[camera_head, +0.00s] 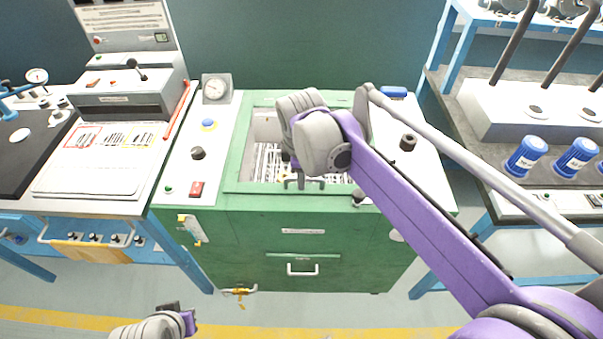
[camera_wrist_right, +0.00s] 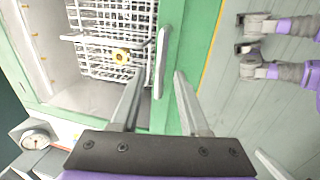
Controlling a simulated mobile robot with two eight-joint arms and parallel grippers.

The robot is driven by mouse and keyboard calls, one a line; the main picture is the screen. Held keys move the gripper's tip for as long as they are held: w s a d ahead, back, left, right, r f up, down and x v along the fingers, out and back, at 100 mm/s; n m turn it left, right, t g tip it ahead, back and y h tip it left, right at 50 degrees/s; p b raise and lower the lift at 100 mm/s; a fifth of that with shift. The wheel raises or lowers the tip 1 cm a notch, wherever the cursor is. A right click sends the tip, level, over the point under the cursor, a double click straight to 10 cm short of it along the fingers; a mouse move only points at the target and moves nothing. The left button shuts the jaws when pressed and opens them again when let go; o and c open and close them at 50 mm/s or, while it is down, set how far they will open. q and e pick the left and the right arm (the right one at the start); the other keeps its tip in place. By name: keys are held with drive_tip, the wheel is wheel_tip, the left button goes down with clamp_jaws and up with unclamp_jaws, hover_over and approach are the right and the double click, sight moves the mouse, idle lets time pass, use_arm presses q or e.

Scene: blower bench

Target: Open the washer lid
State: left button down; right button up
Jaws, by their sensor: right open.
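The washer (camera_head: 300,240) is a green cabinet with a green-framed top (camera_head: 236,165). A white wire rack (camera_head: 265,165) shows inside; I cannot tell whether a clear lid panel covers it. A pale bar handle (camera_wrist_right: 160,62) runs along the green front frame in the right wrist view. My right gripper (camera_wrist_right: 157,80) is open and empty, its two fingers pointing at the handle, one on each side; contact is unclear. In the head view my right wrist hides part of the top and rack. My left gripper (camera_head: 180,308) is low at the front left, away from the washer; its jaws are unclear.
A gauge (camera_head: 215,88) and knobs stand on the white panel left of the opening. Another knob (camera_head: 408,142) is on the right panel. A bench with blue jars (camera_head: 526,156) stands at right, a control console (camera_head: 130,95) at left. The floor in front is clear.

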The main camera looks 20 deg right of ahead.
clamp_jaws()
idle(1.4)
